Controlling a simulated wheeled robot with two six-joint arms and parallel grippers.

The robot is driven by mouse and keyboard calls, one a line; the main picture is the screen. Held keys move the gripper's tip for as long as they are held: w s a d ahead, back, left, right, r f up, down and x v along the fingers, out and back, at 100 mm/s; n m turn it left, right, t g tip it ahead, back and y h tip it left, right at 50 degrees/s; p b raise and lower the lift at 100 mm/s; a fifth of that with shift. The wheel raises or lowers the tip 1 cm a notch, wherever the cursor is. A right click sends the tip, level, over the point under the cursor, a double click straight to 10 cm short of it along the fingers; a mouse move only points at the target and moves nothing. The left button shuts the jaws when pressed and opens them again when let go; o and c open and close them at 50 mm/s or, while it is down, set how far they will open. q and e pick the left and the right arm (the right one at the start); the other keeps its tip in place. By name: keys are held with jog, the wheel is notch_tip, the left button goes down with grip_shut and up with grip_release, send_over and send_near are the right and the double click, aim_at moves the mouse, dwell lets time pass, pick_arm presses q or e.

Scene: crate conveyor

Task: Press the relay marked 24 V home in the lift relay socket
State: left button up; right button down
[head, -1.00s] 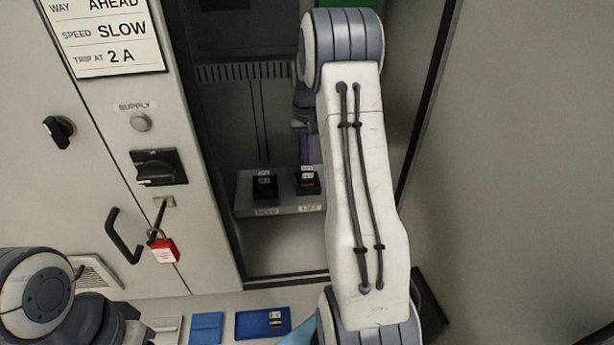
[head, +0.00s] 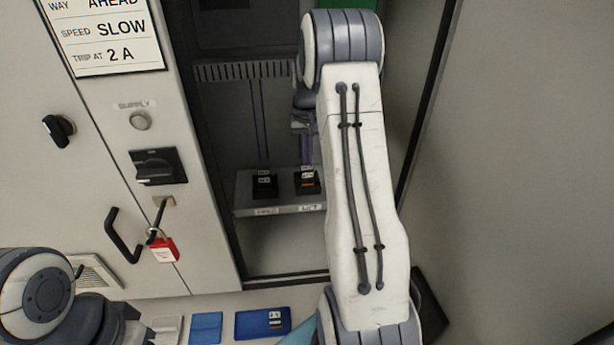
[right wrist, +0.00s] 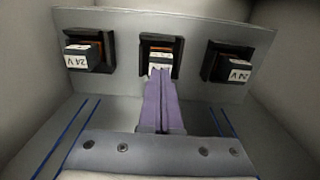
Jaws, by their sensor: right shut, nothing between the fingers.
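The lift relay (head: 307,177) stands in a black socket above the lift label (head: 310,208) in the cabinet. In the right wrist view I take it as the middle relay (right wrist: 160,56); its marking is partly hidden, and I cannot tell how deep it sits. My right gripper (head: 306,158) is shut and empty, its purple fingers just above this relay. In the wrist view the fingertips (right wrist: 160,73) are at its labelled face; I cannot tell if they touch. My left gripper (head: 132,325) is partly in view at the bottom left, jaws unclear.
Another socketed relay (head: 264,184) stands left of the lift one. The wrist view shows relays marked 24 V at left (right wrist: 83,58) and right (right wrist: 234,68). A blue tray (head: 247,324) holds a loose relay (head: 275,319). A red padlock (head: 163,248) hangs on the left door.

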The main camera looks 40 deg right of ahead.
aim_at(307, 168)
jog(key=shift+f+b, duration=0.4)
jog(key=shift+f, duration=0.4)
dwell(0.5)
notch_tip(307, 168, up, 6)
jog(key=p, duration=0.5)
jog(key=shift+r, duration=0.1)
dwell(0.6)
